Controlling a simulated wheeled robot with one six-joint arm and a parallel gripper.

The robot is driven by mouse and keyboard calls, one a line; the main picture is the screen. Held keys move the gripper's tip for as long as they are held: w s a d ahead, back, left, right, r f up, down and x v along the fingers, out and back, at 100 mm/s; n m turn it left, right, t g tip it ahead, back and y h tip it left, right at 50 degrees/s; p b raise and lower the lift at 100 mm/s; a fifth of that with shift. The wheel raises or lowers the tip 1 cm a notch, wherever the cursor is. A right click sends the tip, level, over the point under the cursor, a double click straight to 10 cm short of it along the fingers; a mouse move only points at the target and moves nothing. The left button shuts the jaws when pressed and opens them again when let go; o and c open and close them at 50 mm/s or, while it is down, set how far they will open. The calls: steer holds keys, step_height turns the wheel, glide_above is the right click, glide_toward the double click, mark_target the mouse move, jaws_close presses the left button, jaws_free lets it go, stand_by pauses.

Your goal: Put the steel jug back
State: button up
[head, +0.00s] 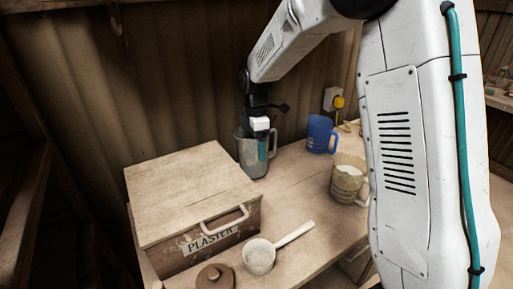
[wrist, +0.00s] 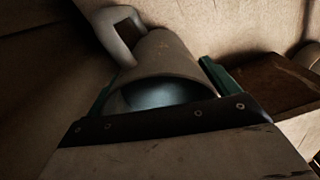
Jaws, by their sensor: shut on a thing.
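The steel jug (head: 252,155) is a grey metal jug with a side handle, near the back of the bench, just behind the plaster box. My gripper (head: 262,140) reaches down to it from above and is shut on it. In the wrist view the jug (wrist: 168,55) lies between the green fingers of my gripper (wrist: 155,85), with its open mouth towards the camera and its handle at upper left. The jug looks upright in the head view. I cannot tell whether its base touches the bench.
A wooden box marked PLASTER (head: 190,190) stands at left, close to the jug. A blue mug (head: 320,134) and a clear jug with white contents (head: 346,180) stand to the right. A white scoop (head: 260,256) and a brown lid (head: 215,277) lie in front. Bare bench (head: 292,185) shows between.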

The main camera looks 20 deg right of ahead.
steer(key=shift+f, duration=0.7)
steer(key=shift+f, duration=0.15)
steer(key=o, duration=1.2)
step_height(320, 180, up, 8)
steer(key=s+d+r+m, duration=0.1)
steer(key=s+r+m, duration=0.3)
steer(key=s, duration=0.5)
steer(key=s+r+m, duration=0.4)
steer(key=s+r, duration=0.1)
steer(key=s, duration=0.3)
steer(key=s+f+m, duration=0.1)
steer(key=s+m, duration=0.2)
steer(key=s, duration=0.3)
steer(key=s+m+t, duration=0.1)
steer(key=s+m, duration=0.2)
steer(key=s, duration=0.4)
steer(key=s+d+f+m, duration=0.1)
steer(key=s+m, duration=0.2)
steer(key=s, duration=0.4)
steer(key=shift+d+f, duration=0.1)
steer(key=shift+f, duration=0.2)
